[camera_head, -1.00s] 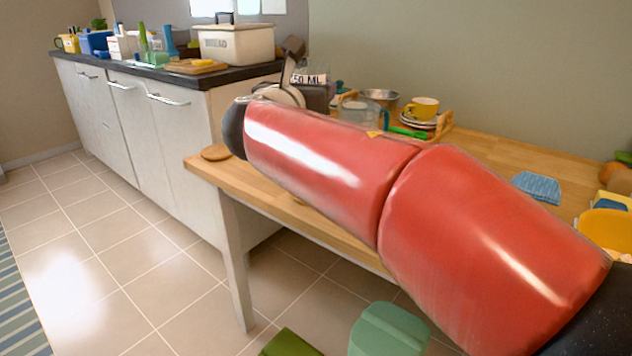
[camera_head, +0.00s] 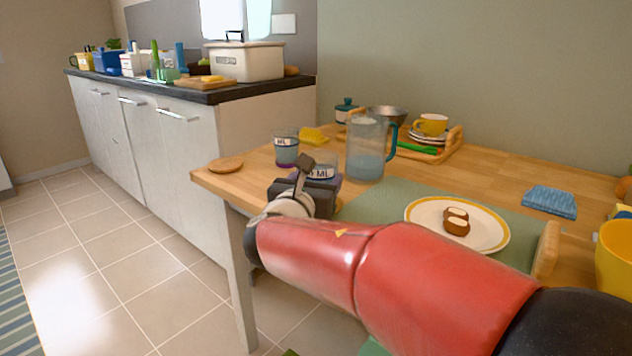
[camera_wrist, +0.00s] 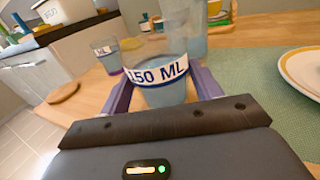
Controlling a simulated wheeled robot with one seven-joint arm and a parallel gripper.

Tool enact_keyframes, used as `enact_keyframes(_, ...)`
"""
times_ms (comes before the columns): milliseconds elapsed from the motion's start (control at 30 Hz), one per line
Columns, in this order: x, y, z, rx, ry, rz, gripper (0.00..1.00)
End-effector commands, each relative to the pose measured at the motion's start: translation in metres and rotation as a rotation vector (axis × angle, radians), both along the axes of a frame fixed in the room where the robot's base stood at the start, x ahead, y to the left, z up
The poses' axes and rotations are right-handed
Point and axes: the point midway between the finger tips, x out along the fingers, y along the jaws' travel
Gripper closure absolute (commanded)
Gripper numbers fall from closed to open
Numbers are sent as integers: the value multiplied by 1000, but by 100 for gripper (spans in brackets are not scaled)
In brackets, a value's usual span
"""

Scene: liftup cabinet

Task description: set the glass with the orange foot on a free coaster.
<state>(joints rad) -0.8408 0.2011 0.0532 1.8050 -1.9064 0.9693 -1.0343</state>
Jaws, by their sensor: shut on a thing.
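My gripper (camera_wrist: 163,92) is shut on a clear glass labelled 150 ML (camera_wrist: 160,72), which stands upright between the lavender fingers. In the head view the held glass (camera_head: 322,171) shows behind my wrist, above the left part of the table. A bare round wooden coaster (camera_head: 225,164) lies at the table's left corner. It also shows left of the gripper in the wrist view (camera_wrist: 64,92). A second labelled glass with a purple foot (camera_head: 286,150) stands between coaster and jug, apart from my gripper.
A tall jug with a blue handle (camera_head: 366,148) stands close behind the held glass. A plate with food (camera_head: 458,224) lies on a green mat (camera_head: 395,197) to the right. A tray with a yellow cup (camera_head: 431,124) is behind. The wood around the coaster is clear.

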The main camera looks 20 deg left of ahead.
Motion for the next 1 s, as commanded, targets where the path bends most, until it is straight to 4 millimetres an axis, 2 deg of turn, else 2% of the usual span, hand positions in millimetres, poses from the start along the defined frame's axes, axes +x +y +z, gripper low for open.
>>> enact_keyframes(267,0,0,-2,1,-2,0,70)
enact_keyframes(300,0,0,-3,0,0,0,35)
enact_keyframes(467,0,0,-2,0,0,0,15)
enact_keyframes(833,-1,0,4,0,0,0,15)
enact_keyframes(1000,-29,1,1,-1,-1,3,15)
